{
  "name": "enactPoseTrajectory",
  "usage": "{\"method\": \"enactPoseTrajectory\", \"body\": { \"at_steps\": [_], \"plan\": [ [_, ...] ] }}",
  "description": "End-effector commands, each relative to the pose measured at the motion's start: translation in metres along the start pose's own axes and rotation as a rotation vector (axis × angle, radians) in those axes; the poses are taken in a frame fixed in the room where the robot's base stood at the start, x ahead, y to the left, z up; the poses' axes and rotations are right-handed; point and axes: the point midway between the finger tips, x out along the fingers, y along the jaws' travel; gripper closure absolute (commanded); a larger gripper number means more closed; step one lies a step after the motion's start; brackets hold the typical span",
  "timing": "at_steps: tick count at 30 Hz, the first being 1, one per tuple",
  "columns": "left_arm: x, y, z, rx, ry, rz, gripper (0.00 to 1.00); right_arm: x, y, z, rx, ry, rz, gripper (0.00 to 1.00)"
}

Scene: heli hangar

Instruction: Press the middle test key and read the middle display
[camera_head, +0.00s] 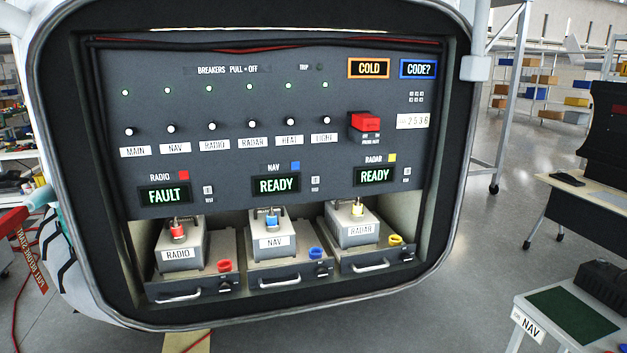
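The middle display (276,185), labelled NAV with a blue square above it, reads READY in green. The middle test key (315,183) is a small light key just right of that display. The left display (165,195), labelled RADIO, reads FAULT, with its own key (208,192) beside it. The right display (375,176), labelled RADAR, reads READY, with its key (407,173) beside it. Neither of my grippers is in view, and nothing covers the middle key or display.
Below the displays, three units labelled RADIO (178,254), NAV (274,242) and RADAR (361,229) sit on handled trays. Above are breaker knobs, a red switch (366,122), and COLD (369,69) and CODE? (418,69) displays. A bay rim surrounds the panel. A NAV-labelled table (527,322) stands lower right.

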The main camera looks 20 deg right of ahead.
Motion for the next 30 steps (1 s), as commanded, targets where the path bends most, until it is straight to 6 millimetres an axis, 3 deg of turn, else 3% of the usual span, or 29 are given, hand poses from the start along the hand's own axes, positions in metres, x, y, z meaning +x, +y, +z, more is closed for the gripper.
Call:
{"method": "enactPoseTrajectory", "body": {
  "at_steps": [9, 15, 30],
  "plan": [
    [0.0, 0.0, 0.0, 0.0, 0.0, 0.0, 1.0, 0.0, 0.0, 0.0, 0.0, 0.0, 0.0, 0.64],
    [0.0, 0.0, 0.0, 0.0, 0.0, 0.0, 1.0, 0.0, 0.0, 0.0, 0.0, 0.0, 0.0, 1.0],
    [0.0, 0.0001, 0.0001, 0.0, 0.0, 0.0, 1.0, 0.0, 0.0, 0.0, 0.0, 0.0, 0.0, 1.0]
  ]
}}
